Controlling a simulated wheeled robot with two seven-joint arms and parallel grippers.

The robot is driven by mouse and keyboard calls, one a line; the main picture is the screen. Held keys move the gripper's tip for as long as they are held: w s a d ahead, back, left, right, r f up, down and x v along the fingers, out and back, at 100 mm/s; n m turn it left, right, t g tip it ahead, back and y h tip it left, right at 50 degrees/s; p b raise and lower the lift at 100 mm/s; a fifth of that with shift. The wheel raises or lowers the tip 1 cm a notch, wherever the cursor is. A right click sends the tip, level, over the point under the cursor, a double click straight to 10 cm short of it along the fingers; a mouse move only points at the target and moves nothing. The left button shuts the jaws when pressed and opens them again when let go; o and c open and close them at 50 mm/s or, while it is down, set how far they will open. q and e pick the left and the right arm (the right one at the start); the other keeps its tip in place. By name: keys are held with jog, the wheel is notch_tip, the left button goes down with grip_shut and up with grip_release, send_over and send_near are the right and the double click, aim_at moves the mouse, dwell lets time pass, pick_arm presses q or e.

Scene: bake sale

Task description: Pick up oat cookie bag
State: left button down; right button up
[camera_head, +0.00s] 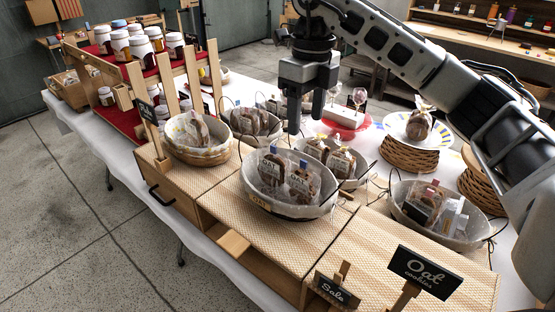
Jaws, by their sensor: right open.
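Clear oat cookie bags with brown cookies and pale labels stand in a lined oval basket (290,212) at the table's middle. The left oat cookie bag (271,170) has a blue top tie, and the right oat cookie bag (303,182) stands beside it. Similar bags (341,162) sit in the basket behind. My right gripper (306,112) points down, open and empty, above and behind the front basket, apart from the bags. My left gripper is not in view.
A basket with mixed bags (440,208) stands at right and a bread basket (197,148) at left. A jar rack (135,60) stands back left. "Oat cookies" (425,272) and "Sale" (337,290) signs stand at the front.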

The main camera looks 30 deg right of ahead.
jog(key=b, duration=0.2)
send_over(303, 169)
jog(key=f, duration=0.5)
jog(key=shift+s+d, duration=0.15)
jog(key=shift+s, duration=0.25)
notch_tip(303, 169, down, 4)
jog(key=shift+w+r, duration=0.1)
jog(key=shift+w+f+p, duration=0.1)
jog(key=shift+f+p, duration=0.35)
jog(key=shift+f, duration=0.5)
jog(key=f, duration=0.3)
jog(key=shift+w+f+p, duration=0.3)
jog(key=shift+p, duration=0.1)
jog(key=shift+f, duration=0.35)
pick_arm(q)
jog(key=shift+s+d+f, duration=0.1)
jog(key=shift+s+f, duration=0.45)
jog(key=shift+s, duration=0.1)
pick_arm(e)
jog(key=shift+c, duration=0.3)
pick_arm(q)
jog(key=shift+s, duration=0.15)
pick_arm(e)
jog(key=c, duration=0.7)
